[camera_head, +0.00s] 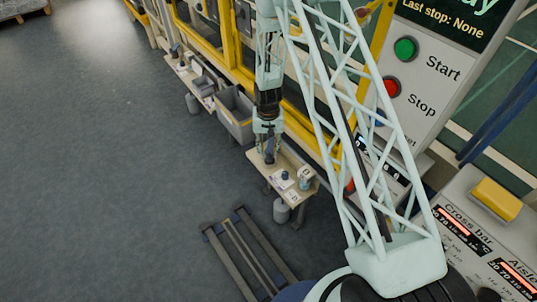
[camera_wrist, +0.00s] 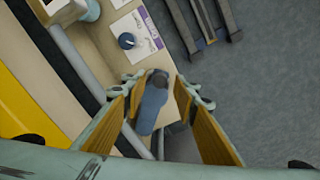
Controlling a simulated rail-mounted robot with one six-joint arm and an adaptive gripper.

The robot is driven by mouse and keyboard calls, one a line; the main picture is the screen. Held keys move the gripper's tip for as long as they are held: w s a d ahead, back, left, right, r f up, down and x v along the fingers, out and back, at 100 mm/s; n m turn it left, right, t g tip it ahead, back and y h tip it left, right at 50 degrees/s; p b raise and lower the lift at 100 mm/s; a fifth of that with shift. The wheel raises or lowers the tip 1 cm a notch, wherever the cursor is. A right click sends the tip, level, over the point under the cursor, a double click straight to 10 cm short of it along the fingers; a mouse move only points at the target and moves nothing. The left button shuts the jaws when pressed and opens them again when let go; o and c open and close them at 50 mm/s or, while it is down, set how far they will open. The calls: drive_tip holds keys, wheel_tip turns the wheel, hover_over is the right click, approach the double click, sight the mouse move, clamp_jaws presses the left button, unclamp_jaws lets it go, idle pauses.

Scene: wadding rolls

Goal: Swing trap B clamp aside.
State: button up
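My gripper (camera_wrist: 158,92) shows in the wrist view with its two yellow-padded fingers apart. A dark blue-grey, handle-like piece (camera_wrist: 152,108) with a rounded dark end lies between the fingers, with small gaps at its sides. It may be the trap B clamp, but no lettering I can read confirms this. In the head view my gripper (camera_head: 268,152) points down at the near wooden shelf (camera_head: 305,194), and its fingertips and the piece between them are too small to make out. A dark blue knob (camera_wrist: 127,40) stands on a white card on the shelf, apart from the gripper.
A grey bin (camera_head: 234,112) and another shelf with small items (camera_head: 185,72) stand farther along the yellow-framed machine (camera_head: 243,62). A grey jar (camera_head: 281,210) hangs below the near shelf. A dark slatted rack (camera_head: 247,252) lies on the floor. Open floor is left.

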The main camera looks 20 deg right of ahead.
drive_tip(key=shift+f, duration=0.6)
drive_tip(key=shift+c, duration=0.6)
clamp_jaws()
